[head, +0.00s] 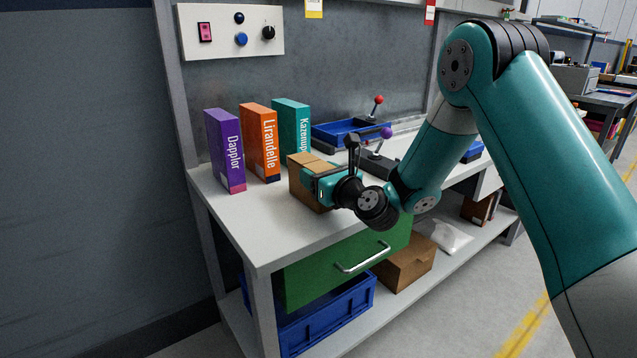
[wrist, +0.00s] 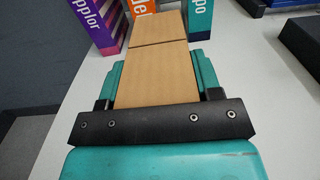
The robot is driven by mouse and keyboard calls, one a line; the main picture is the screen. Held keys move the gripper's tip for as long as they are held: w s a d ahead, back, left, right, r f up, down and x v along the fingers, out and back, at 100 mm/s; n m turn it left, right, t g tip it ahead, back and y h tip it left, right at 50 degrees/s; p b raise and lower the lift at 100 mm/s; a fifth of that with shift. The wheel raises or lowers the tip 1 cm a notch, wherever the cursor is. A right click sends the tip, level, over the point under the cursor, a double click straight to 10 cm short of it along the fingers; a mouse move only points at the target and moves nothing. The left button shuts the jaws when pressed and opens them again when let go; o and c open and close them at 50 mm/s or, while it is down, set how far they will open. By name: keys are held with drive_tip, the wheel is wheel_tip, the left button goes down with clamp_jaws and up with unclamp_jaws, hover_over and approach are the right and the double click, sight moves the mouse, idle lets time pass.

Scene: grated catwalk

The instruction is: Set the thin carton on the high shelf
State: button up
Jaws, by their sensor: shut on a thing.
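A thin brown cardboard carton (head: 303,190) is between the fingers of my gripper (head: 318,183), over the white worktop (head: 265,222). In the wrist view the carton (wrist: 157,82) runs away from me, with a teal finger on each side, and my gripper (wrist: 155,75) is shut on it. A seam crosses its top. Its lower edge is at or very near the worktop; I cannot tell if it touches. My gripper hides its near end. No shelf above the worktop shows clearly at this bench.
Purple (head: 224,150), orange (head: 260,142) and teal (head: 291,125) boxes stand upright behind the carton. A blue tray (head: 335,133) and levers (head: 378,105) are farther back. Below are a green drawer (head: 340,262), a blue crate (head: 325,322) and a brown box (head: 405,265). The worktop's front left is clear.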

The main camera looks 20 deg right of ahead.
drive_tip(key=shift+f, duration=0.15)
drive_tip(key=o, duration=1.2)
